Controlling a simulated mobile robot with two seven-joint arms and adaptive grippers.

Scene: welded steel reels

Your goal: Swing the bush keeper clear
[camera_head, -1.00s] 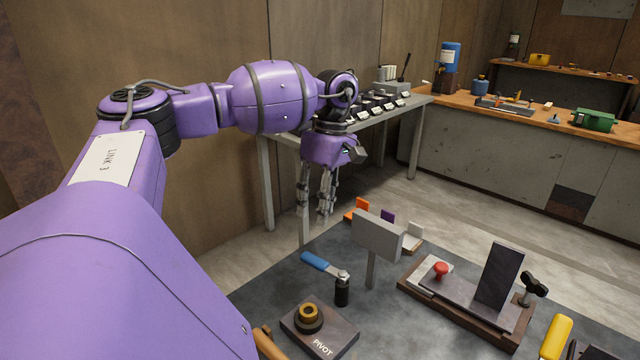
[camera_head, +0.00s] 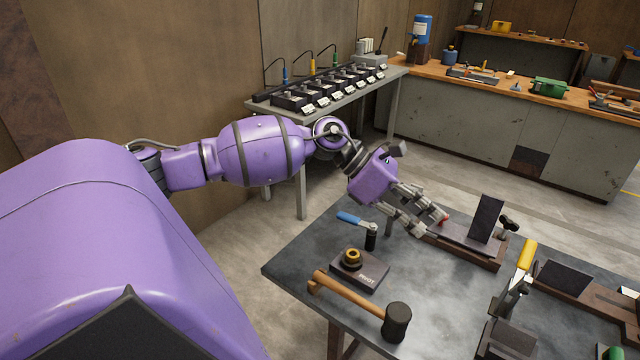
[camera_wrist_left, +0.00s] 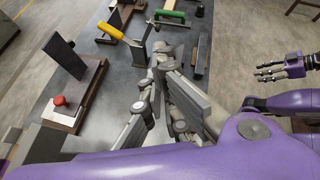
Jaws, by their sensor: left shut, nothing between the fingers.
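The pivot block (camera_head: 362,270), marked PIVOT, lies on the dark table with a brass bush (camera_head: 352,257) in a black collar on top. Behind it, a lever with a blue handle (camera_head: 353,219) sits on a short black post (camera_head: 371,238); I take this as the bush keeper. Its handle points left and does not cover the bush. My left gripper (camera_head: 431,223) is shut and empty, right of the lever and near a red knob (camera_head: 444,217) on a fixture. My right gripper (camera_wrist_left: 266,73) shows in the wrist view, away from the table; its finger state is unclear.
A mallet (camera_head: 352,295) lies before the pivot block. The fixture with an upright dark plate (camera_head: 487,218) stands to the right. A yellow-handled toggle clamp (camera_head: 526,262) is farther right. Behind are a grey bench (camera_head: 300,115) and a wooden-topped counter (camera_head: 480,85).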

